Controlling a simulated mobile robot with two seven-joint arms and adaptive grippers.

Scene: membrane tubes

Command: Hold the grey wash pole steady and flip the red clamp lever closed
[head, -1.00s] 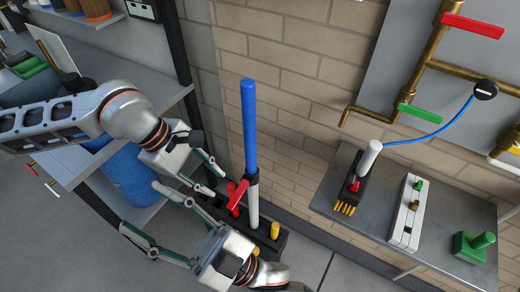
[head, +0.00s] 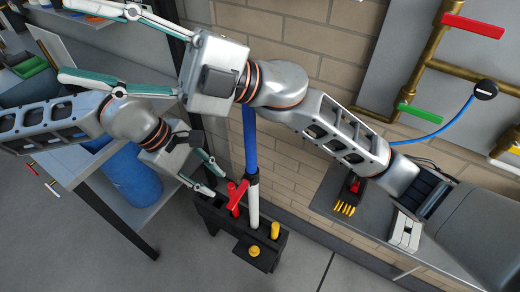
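The wash pole stands upright, with a blue upper part (head: 250,142) and a grey-white lower part (head: 252,208) in a black rack (head: 222,224). The red clamp lever (head: 239,195) slants down and left from a dark clamp beside the pole. My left gripper (head: 218,184) is open just left of the lever, with its fingers apart and nothing visible between them. My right gripper (head: 66,42) is open and empty at the upper left, fingers pointing left. My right wrist hides the top of the pole.
Yellow-capped pieces (head: 275,230) stand at the rack. A blue barrel (head: 133,176) is at left by the grey table. The right bench (head: 340,205) holds a black block with a red lever, partly behind my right arm. Brass pipes (head: 430,70) are on the wall.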

